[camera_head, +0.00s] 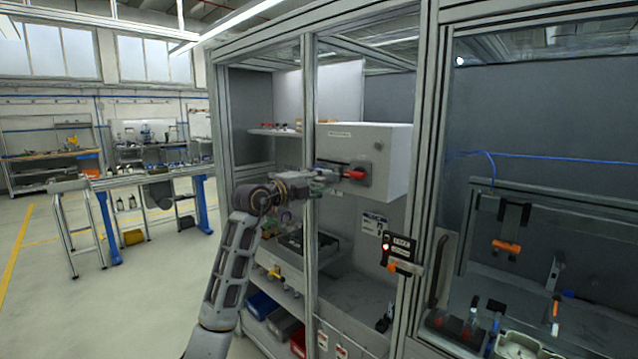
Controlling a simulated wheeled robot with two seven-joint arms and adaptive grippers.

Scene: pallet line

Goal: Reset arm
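My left arm rises from the bottom of the head view and bends at a wrist joint. My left gripper (334,174) points right at the front of a light grey control box (392,160) inside the framed cabinet. A red handle (354,174) sits on a dark plate on the box face, right by the fingertips. Whether the fingers touch the handle, and how wide they are apart, is too small to tell. My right gripper is not in view.
An aluminium post (309,110) stands close to my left gripper, and a thicker post (427,130) stands right of the box. A shelf with blue and red bins (262,305) is below. A workbench (130,180) stands at left, with open floor before it.

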